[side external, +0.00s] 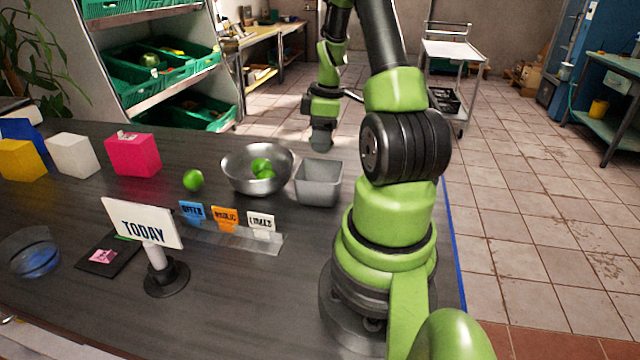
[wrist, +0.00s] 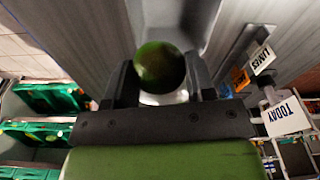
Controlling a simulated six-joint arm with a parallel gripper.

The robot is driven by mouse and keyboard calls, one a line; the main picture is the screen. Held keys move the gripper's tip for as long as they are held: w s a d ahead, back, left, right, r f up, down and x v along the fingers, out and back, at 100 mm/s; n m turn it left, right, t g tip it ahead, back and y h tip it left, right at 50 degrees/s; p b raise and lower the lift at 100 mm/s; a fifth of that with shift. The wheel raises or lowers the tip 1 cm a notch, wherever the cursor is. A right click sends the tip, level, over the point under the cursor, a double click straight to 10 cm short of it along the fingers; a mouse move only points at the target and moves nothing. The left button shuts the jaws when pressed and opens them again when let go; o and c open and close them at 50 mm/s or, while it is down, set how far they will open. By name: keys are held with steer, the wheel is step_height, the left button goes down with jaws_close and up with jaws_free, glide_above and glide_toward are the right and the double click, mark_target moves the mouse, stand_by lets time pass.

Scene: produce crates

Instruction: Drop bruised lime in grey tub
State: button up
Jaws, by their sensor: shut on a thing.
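The lime (wrist: 160,66) held by my gripper is dark green with a brownish patch, seen in the wrist view. My gripper (wrist: 163,84) is shut on it, one finger on each side. In the side view my gripper (side external: 321,138) is beyond and above the grey tub (side external: 318,186), and the held lime cannot be made out. The tub is a square metal container on the dark table. A grey container wall, likely the tub (wrist: 172,14), shows past the lime in the wrist view.
A steel bowl (side external: 238,178) with green limes (side external: 262,168) stands left of the tub. Another lime (side external: 193,180) lies on the table. Small label cards (side external: 225,219) and a TODAY sign (side external: 142,224) stand in front. Coloured boxes (side external: 133,154) are farther left.

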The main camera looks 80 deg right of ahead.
steer(key=o, duration=1)
steer(key=shift+r, duration=0.1)
steer(key=r, duration=0.6)
steer(key=s+r, duration=0.1)
steer(key=r, duration=0.2)
steer(key=shift+s+d+r, duration=0.1)
steer(key=shift+r, duration=0.25)
steer(key=w+a+r+m+t+h, duration=0.1)
steer(key=w+a+r, duration=0.25)
steer(key=a, duration=0.35)
steer(key=w+a+r+m+t, duration=0.1)
steer(key=w+a+r, duration=0.25)
steer(key=a, duration=0.25)
steer(key=s+a+m+t+y, duration=0.1)
steer(key=s+a, duration=0.1)
steer(key=a, duration=0.3)
steer(key=s+a+r+m+t+y, duration=0.1)
steer(key=s+a, duration=0.1)
steer(key=a, duration=0.4)
steer(key=s+a+r+m+t, duration=0.1)
steer(key=s+a+m, duration=0.1)
steer(key=a, duration=0.4)
steer(key=shift+s+a+r+t+y, duration=0.15)
steer(key=shift+s+t+y, duration=0.1)
steer(key=shift+t+y, duration=0.15)
